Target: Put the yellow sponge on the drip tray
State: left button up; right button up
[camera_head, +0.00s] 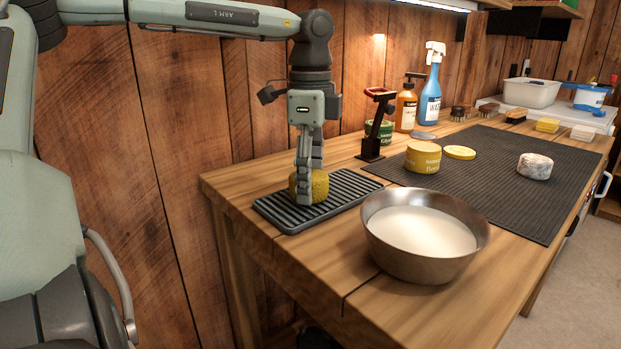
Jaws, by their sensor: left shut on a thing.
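The yellow sponge (319,187) is at the left part of the drip tray (350,185), a dark ribbed tray near the left end of the wooden bench. My left gripper (306,197) points straight down and is shut on the sponge. Its fingers hide the middle of the sponge. The sponge's lower edge appears to meet the tray's ribs, but I cannot tell whether it bears on them. My right gripper is not in view.
A metal bowl of whitish liquid (402,263) stands right of the tray. A black stand (371,147) is behind it. A dark mat (494,195) holds a yellow tin (423,160), its lid (459,152) and a pale round piece (535,168). Bottles (430,98) stand by the wall.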

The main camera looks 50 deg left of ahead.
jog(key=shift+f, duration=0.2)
pick_arm(q)
jog(key=shift+f, duration=0.15)
jog(key=o, duration=0.8)
jog(key=shift+o, duration=0.2)
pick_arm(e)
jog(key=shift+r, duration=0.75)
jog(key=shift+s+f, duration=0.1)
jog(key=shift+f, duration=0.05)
